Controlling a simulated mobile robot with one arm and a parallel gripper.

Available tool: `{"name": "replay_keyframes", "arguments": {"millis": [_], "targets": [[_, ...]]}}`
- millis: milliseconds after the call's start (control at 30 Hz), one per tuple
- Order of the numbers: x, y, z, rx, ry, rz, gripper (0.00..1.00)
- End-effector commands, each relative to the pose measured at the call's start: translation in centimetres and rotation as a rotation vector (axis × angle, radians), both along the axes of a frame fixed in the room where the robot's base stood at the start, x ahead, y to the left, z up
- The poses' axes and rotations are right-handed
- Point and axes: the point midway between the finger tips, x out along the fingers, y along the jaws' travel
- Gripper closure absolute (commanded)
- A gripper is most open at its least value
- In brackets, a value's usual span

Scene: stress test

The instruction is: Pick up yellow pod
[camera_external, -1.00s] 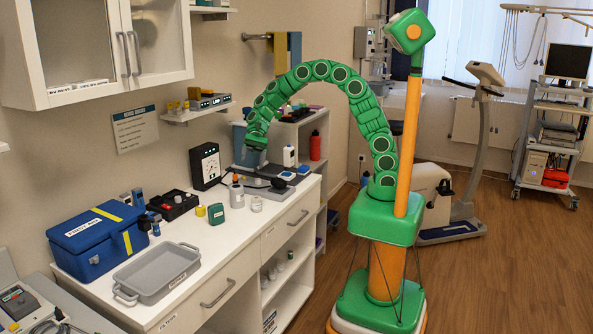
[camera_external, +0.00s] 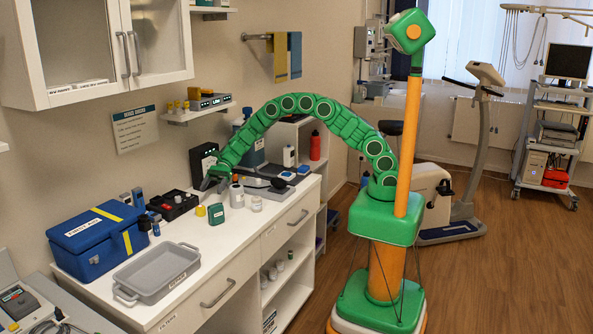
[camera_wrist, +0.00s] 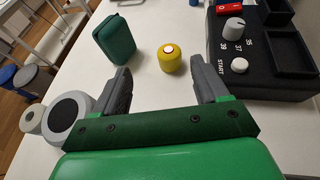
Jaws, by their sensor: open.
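In the external view the yellow pod (camera_external: 200,211) is near the black tray box, left of the green case. My gripper (camera_wrist: 161,82) is open, and its two grey fingers point toward the pod, which shows just beyond and between the fingertips. In the external view my gripper (camera_external: 208,185) hangs low over the counter, behind and above the pod. Nothing is between the fingers.
A green case (camera_wrist: 115,40) stands close left of the pod. A black control box (camera_wrist: 262,70) with a knob is to the right. A grey-and-white round container (camera_wrist: 68,112) is beside the left finger. A blue box (camera_external: 97,238) and grey tray (camera_external: 158,275) are farther left.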

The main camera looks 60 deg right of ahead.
Motion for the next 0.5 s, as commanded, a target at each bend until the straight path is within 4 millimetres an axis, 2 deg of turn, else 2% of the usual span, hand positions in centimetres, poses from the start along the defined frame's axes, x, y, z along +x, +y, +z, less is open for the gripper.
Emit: {"name": "replay_keyframes", "arguments": {"millis": [167, 500], "targets": [[0.8, 0.2, -1.0, -0.005, 0.030, -0.032, 0.27], [0.4, 2.6, -2.3, -0.008, 0.032, -0.034, 0.27]]}}
